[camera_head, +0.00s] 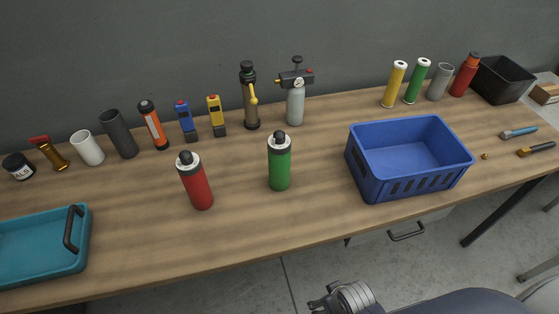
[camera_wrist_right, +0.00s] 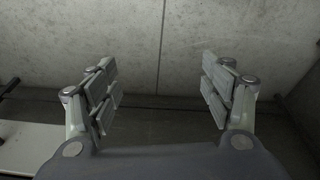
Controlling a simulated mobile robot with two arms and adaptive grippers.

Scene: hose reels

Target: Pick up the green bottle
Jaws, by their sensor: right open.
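The green bottle (camera_head: 279,163) stands upright on the wooden table (camera_head: 240,220), with a white collar and black cap. A red bottle (camera_head: 195,182) of the same shape stands to its left, apart from it. In the head view, part of my right arm (camera_head: 345,298) shows at the bottom, below the table's front edge and well away from the green bottle. In the right wrist view, my right gripper (camera_wrist_right: 160,90) is open and empty, with a grey concrete surface beyond its fingers. My left gripper is in neither view.
A blue crate (camera_head: 409,187) stands right of the green bottle, and a teal tray (camera_head: 40,272) lies at the left. A drawer handle (camera_head: 406,232) sits below the front edge. Bare wood surrounds the green bottle.

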